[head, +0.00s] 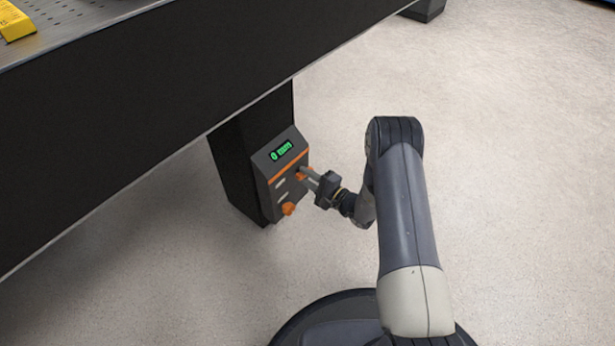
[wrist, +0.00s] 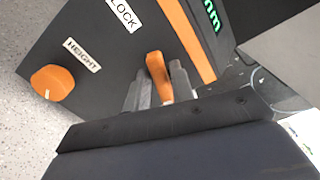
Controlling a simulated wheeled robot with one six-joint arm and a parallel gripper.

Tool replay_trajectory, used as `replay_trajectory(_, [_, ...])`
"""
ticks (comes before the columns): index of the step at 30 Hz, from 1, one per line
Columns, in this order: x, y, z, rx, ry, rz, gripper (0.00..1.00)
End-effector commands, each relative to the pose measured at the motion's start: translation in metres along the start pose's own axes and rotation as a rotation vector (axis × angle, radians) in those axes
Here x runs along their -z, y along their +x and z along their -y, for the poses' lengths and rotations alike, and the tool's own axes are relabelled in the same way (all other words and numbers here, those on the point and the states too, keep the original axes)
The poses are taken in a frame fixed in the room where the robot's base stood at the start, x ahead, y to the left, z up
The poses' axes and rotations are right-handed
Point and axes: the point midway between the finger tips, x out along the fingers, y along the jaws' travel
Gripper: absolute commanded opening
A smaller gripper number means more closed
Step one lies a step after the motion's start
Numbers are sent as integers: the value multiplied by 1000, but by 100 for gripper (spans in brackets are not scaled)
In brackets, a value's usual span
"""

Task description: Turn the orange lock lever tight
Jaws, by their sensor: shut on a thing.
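The orange lock lever (wrist: 158,78) is on a dark control panel (wrist: 105,70), near a white label reading "LOCK". In the wrist view my gripper (wrist: 160,90) has one finger on each side of the lever and is shut on it. In the head view my gripper (head: 309,178) reaches the panel (head: 264,162) from the right, and only a little orange of the lever shows at its fingertips. The lever's lower part is hidden between the fingers.
An orange height knob (wrist: 53,83) sits beside the "HEIGHT" label; it also shows in the head view (head: 288,208). A green display (head: 282,151) tops the panel. The panel is on a black leg (head: 236,165) under the large table (head: 120,120). Open floor lies right.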

Motion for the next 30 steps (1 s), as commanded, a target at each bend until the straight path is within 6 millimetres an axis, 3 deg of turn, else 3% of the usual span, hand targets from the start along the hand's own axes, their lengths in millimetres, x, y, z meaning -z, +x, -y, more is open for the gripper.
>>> replay_trajectory(13, [0,0,-3,-1,-232,0,0])
replay_trajectory(30, [0,0,-4,-2,-268,0,0])
